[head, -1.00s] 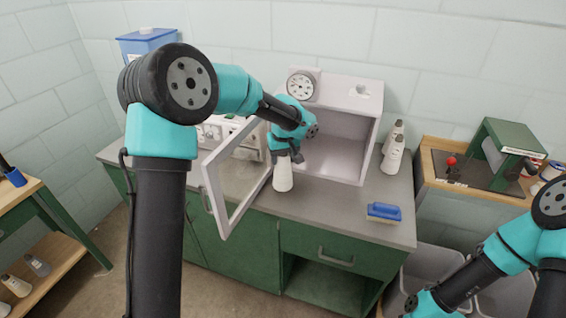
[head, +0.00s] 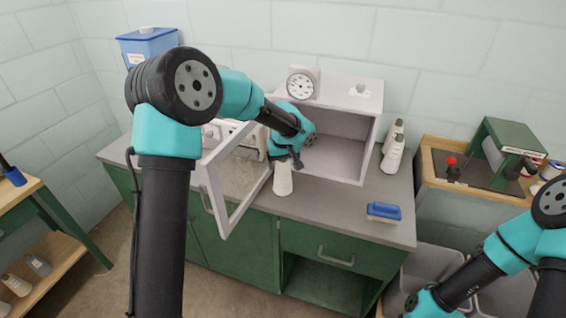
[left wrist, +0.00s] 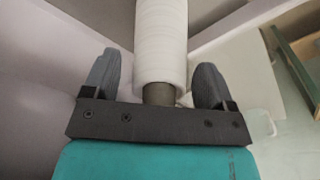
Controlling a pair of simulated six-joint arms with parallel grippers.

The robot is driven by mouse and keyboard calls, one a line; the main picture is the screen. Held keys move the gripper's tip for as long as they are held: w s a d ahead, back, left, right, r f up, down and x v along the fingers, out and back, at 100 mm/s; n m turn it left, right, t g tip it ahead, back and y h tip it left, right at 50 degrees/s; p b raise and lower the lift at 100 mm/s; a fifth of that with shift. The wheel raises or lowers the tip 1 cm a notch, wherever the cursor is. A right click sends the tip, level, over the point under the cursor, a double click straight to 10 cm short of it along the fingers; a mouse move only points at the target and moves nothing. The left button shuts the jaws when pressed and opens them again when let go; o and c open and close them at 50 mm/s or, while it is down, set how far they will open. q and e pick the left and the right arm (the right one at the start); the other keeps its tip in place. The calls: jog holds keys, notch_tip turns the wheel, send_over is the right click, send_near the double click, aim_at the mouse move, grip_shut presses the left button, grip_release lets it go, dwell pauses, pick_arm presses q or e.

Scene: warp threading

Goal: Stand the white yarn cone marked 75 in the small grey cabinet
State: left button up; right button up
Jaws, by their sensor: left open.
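The white yarn cone (head: 283,180) is upright on the counter, just in front of the left part of the cabinet opening. Its mark cannot be read. The small grey cabinet (head: 370,140) has its door (head: 212,190) swung open to the left, and the visible inside is bare. My left gripper (head: 289,163) is at the top of the cone. In the left wrist view the open fingers (left wrist: 156,70) stand either side of the cone (left wrist: 161,45), with gaps, and its dark tip is near the palm. My right arm shows at lower right; its gripper is out of view.
A dial (head: 301,84) sits on the cabinet top. Several white cones (head: 393,155) stand right of the cabinet. A blue brush (head: 383,211) lies on the counter (head: 335,207) at front right. A green device (head: 508,150) is on the right bench.

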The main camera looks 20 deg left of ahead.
pick_arm(q)
jog(key=r, duration=0.8)
jog(key=s+r, duration=0.1)
jog(key=r, duration=0.3)
jog(key=shift+s+d+r, duration=0.1)
jog(key=shift+d, duration=0.3)
jog(key=shift+o, duration=1.2)
